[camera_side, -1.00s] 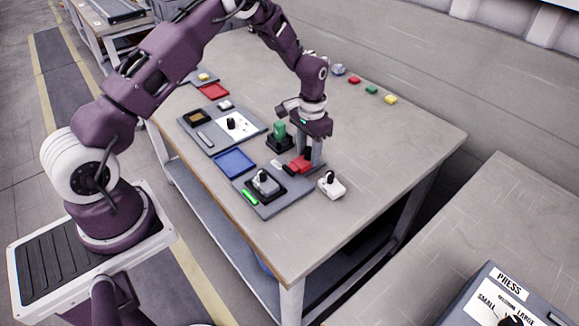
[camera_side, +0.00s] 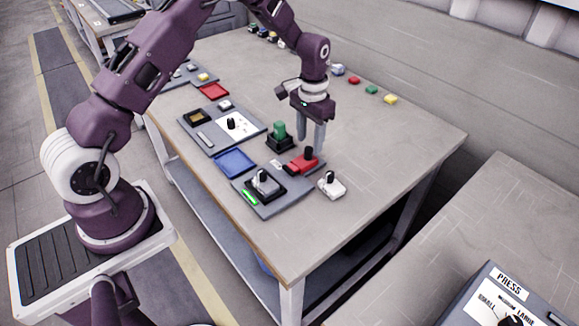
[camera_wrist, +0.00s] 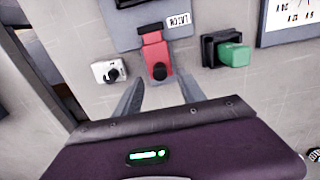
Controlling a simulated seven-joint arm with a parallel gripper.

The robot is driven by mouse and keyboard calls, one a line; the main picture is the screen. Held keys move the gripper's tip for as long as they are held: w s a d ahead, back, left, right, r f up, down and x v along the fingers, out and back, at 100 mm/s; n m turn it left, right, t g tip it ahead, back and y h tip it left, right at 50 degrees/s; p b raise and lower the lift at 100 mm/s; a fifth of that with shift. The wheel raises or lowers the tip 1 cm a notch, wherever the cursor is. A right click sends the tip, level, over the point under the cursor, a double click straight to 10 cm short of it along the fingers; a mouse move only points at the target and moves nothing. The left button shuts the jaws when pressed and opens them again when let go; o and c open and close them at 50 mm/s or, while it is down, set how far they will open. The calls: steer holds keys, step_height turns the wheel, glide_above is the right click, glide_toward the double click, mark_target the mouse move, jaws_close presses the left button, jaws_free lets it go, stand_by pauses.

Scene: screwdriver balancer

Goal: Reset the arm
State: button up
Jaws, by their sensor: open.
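My gripper (camera_side: 311,138) is open and empty, raised above the workbench. Its two fingers also show in the wrist view (camera_wrist: 160,98), apart, with the red block's black knob just beyond the gap between them. The red block (camera_side: 300,165) with an upright black knob sits at the edge of a grey panel (camera_side: 283,205); it also shows in the wrist view (camera_wrist: 156,53). No contact shows between the fingers and the red block.
A green block on a black base (camera_side: 279,137) stands left of my gripper. A white block with a black knob (camera_side: 332,187) sits right of the panel. A blue tray (camera_side: 235,163) and another grey panel (camera_side: 204,138) lie to the left. The bench's right part is clear.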

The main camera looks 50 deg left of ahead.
steer(key=shift+r, duration=1.35)
steer(key=s+d+r+t, duration=0.1)
steer(key=s+d+r, duration=0.1)
steer(key=s+r, duration=0.6)
steer(key=s+d+r+t, duration=0.2)
steer(key=s+d+r, duration=0.15)
steer(key=r, duration=0.85)
steer(key=s+d+r+t, duration=0.1)
steer(key=s, duration=0.9)
steer(key=s+d+r+t, duration=0.1)
steer(key=s, duration=0.9)
steer(key=shift+s+r+t, duration=0.3)
steer(key=shift+r, duration=0.05)
